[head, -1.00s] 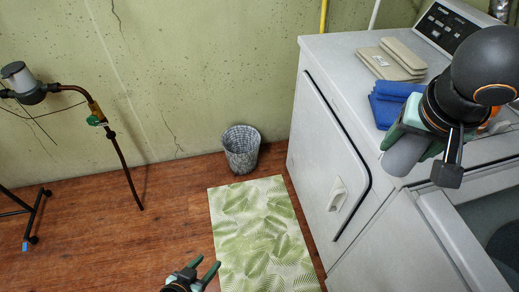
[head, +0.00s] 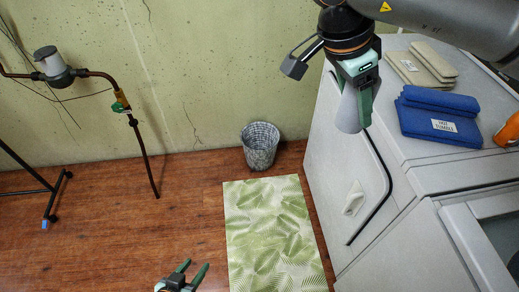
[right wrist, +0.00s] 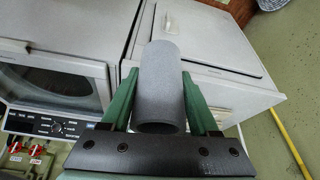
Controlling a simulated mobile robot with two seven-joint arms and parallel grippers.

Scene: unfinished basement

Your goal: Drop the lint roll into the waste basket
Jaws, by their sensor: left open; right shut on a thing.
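The lint roll (head: 349,108) is a grey hollow cylinder. My right gripper (head: 358,98) is shut on it and holds it in the air beside the front of the white machine. In the right wrist view the lint roll (right wrist: 161,82) sits between the green fingers of the right gripper (right wrist: 160,95). The waste basket (head: 260,146) is a grey patterned bin on the floor by the wall, lower and to the left of the held roll in the head view. Its rim (right wrist: 272,4) shows at the top of the right wrist view. My left gripper (head: 189,274) is open and empty near the bottom edge.
The white machine (head: 350,195) stands at the right, with folded blue cloths (head: 438,116), beige cloths (head: 420,63) and an orange item (head: 508,130) on top. A leaf-patterned mat (head: 272,235) lies before the basket. A pipe (head: 146,155) stands left; wooden floor between is clear.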

